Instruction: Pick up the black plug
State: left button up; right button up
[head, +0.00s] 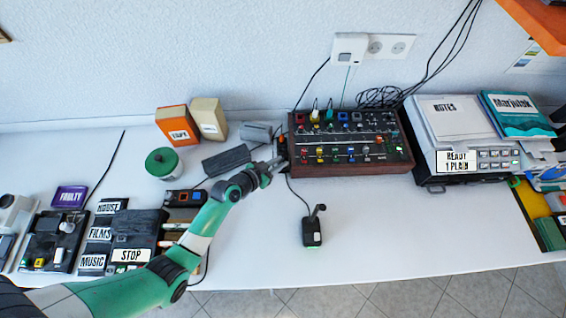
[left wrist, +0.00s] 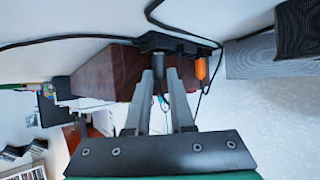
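The mixer-like console (head: 350,150) with a dark wooden side stands against the wall in the head view. My left gripper (head: 278,165) is at its left side. In the left wrist view a dark, tapered plug (left wrist: 161,84) stands at a black strip on the console's side, between the fingertips of my left gripper (left wrist: 160,74). The fingers are apart around it, and I see no clear grip on it. An orange plug (left wrist: 201,68) sits to the right of it. In the head view the gripper hides the black plug. My right gripper is not in view.
Black cables run close to the plugs. A small black joystick box (head: 312,231) stands in front of the console. A dark grey block (head: 226,160) and a green-lidded jar (head: 161,162) are to the left. The table's front right is clear.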

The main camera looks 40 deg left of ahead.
pick_arm(q)
grip_shut()
jog(key=shift+r+p, duration=0.3)
jog(key=shift+r, duration=0.15)
notch_tip(320, 180, up, 3)
jog(key=shift+f+p, duration=0.2)
jog(key=shift+p, duration=0.6)
jog(key=s+d+r+p, duration=0.7)
jog(key=s+r, duration=0.2)
jog(key=s, duration=0.3)
jog(key=shift+d+r, duration=0.25)
jog(key=shift+d, duration=0.05)
